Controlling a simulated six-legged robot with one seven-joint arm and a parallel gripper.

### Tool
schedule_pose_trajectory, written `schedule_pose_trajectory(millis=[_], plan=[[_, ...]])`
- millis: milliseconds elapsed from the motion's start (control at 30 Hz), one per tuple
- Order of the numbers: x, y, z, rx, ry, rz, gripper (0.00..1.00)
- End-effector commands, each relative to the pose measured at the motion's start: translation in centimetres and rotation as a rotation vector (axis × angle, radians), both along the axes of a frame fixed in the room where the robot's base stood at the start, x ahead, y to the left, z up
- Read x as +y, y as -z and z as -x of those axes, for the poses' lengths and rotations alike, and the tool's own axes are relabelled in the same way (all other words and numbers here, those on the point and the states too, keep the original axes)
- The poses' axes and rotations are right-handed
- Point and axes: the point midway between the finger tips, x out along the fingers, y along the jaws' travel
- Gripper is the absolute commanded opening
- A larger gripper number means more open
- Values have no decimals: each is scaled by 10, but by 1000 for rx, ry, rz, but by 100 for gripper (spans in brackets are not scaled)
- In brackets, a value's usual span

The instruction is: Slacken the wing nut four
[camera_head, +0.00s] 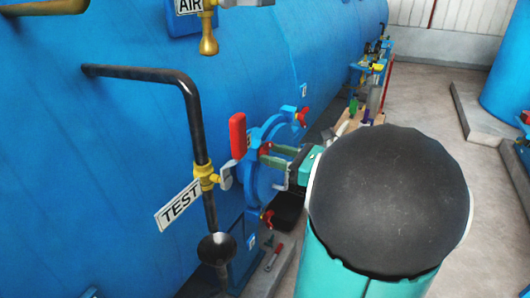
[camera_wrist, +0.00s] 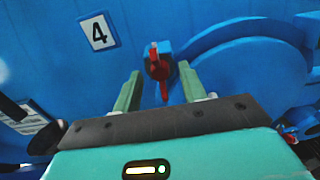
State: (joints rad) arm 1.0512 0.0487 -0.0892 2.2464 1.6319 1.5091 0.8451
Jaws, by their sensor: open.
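Wing nut four (camera_wrist: 161,70) is red and sits on a blue lug beside a white plate marked 4 (camera_wrist: 98,33) in the wrist view. One of its wings points up and the other points down. My gripper (camera_wrist: 159,78) is open, with its two green fingers on either side of the nut and a gap visible on both sides. In the head view my gripper (camera_head: 270,156) reaches left to the blue round door (camera_head: 262,185). The nut is mostly hidden there by the fingers.
Other red wing nuts (camera_head: 301,116) (camera_head: 267,218) sit on the door's rim. A black pipe with a yellow valve (camera_head: 206,177) and a TEST sign (camera_head: 178,205) stands left of the door. A red handle (camera_head: 237,135) is close by. Open floor lies at the right.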

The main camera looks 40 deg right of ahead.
Motion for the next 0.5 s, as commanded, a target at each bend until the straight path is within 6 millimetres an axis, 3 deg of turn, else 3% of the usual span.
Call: schedule_pose_trajectory(millis=[200,500], plan=[[10,0,-25,0,0,0,42],[12,0,-28,1,2,0,42]])
